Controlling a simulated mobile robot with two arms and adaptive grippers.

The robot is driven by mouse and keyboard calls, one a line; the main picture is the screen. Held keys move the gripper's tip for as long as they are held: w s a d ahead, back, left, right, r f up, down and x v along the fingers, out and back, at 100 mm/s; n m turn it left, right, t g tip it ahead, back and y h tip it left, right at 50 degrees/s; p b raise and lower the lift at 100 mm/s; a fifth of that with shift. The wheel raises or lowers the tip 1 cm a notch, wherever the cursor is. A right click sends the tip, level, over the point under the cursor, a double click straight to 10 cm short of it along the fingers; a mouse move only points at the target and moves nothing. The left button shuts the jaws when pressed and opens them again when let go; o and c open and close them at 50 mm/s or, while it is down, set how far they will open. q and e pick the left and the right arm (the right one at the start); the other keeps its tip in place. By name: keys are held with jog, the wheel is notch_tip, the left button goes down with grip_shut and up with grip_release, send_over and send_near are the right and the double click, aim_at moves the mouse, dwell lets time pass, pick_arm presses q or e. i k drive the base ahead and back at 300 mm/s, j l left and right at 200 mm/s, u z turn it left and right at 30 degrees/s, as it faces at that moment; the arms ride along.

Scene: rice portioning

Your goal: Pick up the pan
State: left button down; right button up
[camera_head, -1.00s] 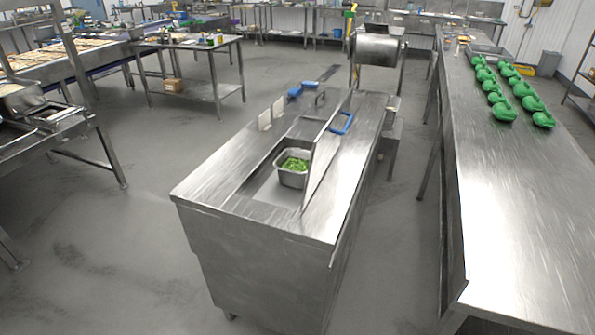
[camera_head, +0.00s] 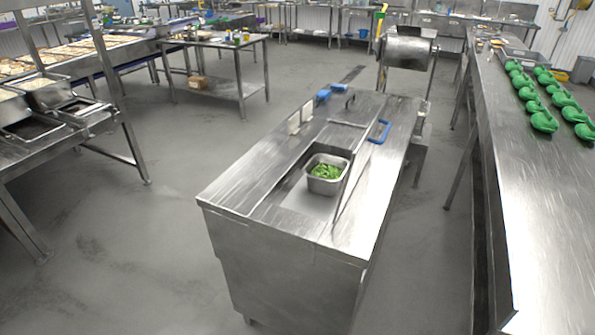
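A small steel pan (camera_head: 327,186) with green contents (camera_head: 325,171) sits upright in the recessed opening in the top of the steel counter (camera_head: 240,183). It stands toward the right side of the opening, with bare recess floor in front of it. Neither of my grippers shows in the head view, and nothing holds the pan.
A blue handle (camera_head: 380,132) and blue pieces (camera_head: 331,94) are on the counter top. A long steel table (camera_head: 530,200) with several green items (camera_head: 545,122) runs along the right. Grey floor (camera_head: 110,240) is clear between.

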aim_at(325, 173)
jog(key=i+j+u, duration=0.25)
jog(key=u, duration=0.2)
jog(key=i+j+u, duration=0.25)
jog(key=u, duration=0.2)
jog(key=i+j+u, duration=0.15)
jog(key=i+u, duration=0.5)
jog(key=u, duration=0.25)
jog(key=i+j, duration=0.15)
jog(key=i, duration=0.4)
jog(key=i+j+z, duration=0.1)
jog(key=i, duration=0.5)
jog(key=i+j, duration=0.25)
jog(key=i, duration=0.3)
jog(key=i+l+z, duration=0.2)
jog(key=z, duration=0.3)
jog(key=i+z, duration=0.75)
jog(key=z, duration=0.2)
jog(key=i+j+z, duration=0.2)
jog(key=z, duration=0.3)
jog(key=i, duration=0.1)
